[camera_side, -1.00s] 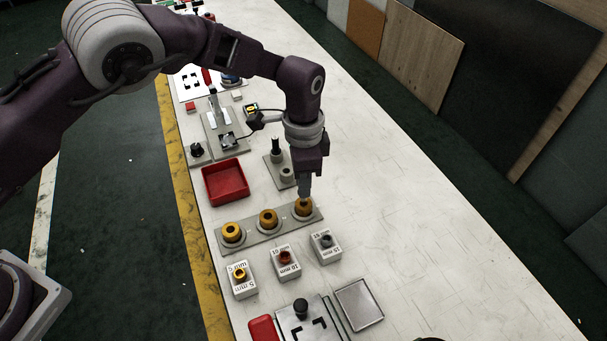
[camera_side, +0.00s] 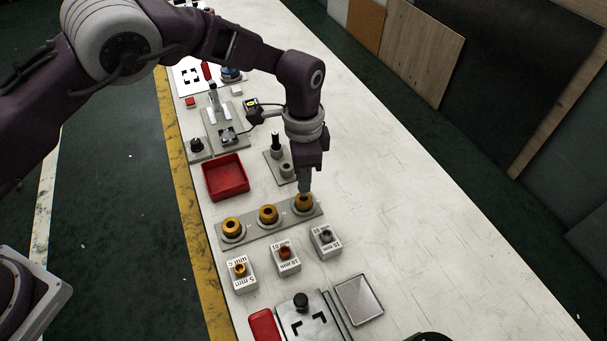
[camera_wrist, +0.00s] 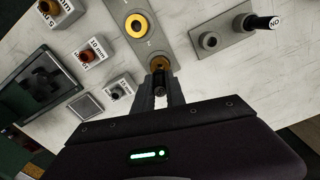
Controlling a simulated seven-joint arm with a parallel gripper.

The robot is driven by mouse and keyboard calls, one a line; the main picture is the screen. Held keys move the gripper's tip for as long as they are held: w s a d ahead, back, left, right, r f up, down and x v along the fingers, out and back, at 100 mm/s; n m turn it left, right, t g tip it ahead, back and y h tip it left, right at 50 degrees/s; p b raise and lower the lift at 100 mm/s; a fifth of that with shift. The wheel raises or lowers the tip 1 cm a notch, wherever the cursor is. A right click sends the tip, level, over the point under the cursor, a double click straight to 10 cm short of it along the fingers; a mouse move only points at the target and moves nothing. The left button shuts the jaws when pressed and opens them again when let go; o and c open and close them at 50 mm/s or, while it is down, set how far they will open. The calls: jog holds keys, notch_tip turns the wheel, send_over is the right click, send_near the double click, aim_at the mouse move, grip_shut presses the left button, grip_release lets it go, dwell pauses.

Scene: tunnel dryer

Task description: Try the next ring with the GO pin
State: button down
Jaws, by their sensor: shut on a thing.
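Three brass-coloured rings sit in a row on a grey plate (camera_side: 250,228): a left ring (camera_side: 232,227), a middle ring (camera_side: 268,214) and a right ring (camera_side: 304,202). My gripper (camera_side: 305,188) points down directly over the right ring. In the wrist view my gripper (camera_wrist: 160,100) is shut on a dark pin (camera_wrist: 159,82), lined up with the right ring (camera_wrist: 158,64). How far the pin's tip is inside the ring is hidden. The pin stand (camera_wrist: 232,38) holds the black NO GO pin (camera_wrist: 262,22) beside an empty grey socket (camera_wrist: 208,40).
A red tray (camera_side: 226,190) lies left of the pin stand. White blocks marked in mm, a 5 mm block (camera_side: 242,283), a 10 mm block (camera_side: 286,265) and a third block (camera_side: 327,250), stand in front of the ring plate. The bench's right side is clear.

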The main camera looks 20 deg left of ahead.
jog(key=shift+f, duration=1.5)
dwell(0.8)
dwell(1.0)
jog(key=shift+r, duration=2.8)
